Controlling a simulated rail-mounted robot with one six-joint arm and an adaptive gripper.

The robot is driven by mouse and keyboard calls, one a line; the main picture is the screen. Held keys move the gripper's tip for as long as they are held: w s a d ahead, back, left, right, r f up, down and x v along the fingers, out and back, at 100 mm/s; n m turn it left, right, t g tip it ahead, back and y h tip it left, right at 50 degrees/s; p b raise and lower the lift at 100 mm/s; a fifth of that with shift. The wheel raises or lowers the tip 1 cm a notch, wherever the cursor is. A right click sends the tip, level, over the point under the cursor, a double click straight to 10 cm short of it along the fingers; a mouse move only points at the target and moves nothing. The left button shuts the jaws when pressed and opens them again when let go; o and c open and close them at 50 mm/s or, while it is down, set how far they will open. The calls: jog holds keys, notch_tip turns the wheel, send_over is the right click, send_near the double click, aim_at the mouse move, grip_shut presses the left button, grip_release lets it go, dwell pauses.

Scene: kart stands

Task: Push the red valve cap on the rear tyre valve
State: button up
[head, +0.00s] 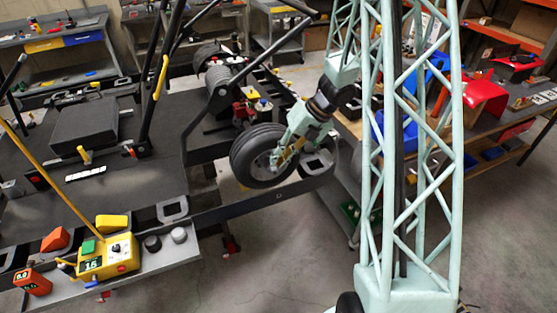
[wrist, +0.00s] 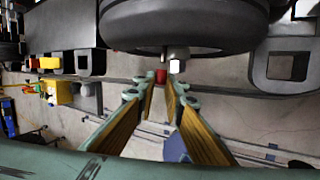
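The rear tyre (head: 262,155) is black with a grey hub and sits at the kart's near right corner. Its dark underside (wrist: 185,25) fills the top of the wrist view. A thin valve stem (wrist: 164,54) points down from it, beside a silver hex nut (wrist: 178,62). The small red valve cap (wrist: 161,76) is between my fingertips, just below the stem; I cannot tell whether it touches the stem. My gripper (wrist: 161,85) is closed on the cap with its tan-padded fingers. In the head view my gripper (head: 279,160) is at the wheel's face, and the cap is not discernible.
The kart's black frame (head: 255,203) lies close below and around the wheel. A grey tray (head: 150,262) at the front left holds a yellow gauge box (head: 108,258). A workbench (head: 510,115) with red and blue items stands at right. The floor in front is clear.

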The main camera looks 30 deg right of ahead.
jog(key=shift+w+d+f+p, duration=0.15)
jog(key=shift+w+p, duration=0.25)
jog(key=shift+w, duration=0.3)
jog(key=shift+w+f+p, duration=0.1)
jog(key=shift+w+p, duration=0.25)
jog(key=shift+w, duration=0.35)
dwell(0.5)
jog(key=o, duration=0.7)
jog(key=shift+d+r, duration=0.1)
jog(key=v, duration=1.1)
jog(key=shift+d+r, duration=0.2)
jog(key=shift+r, duration=0.05)
jog(key=shift+s, duration=0.15)
dwell(0.8)
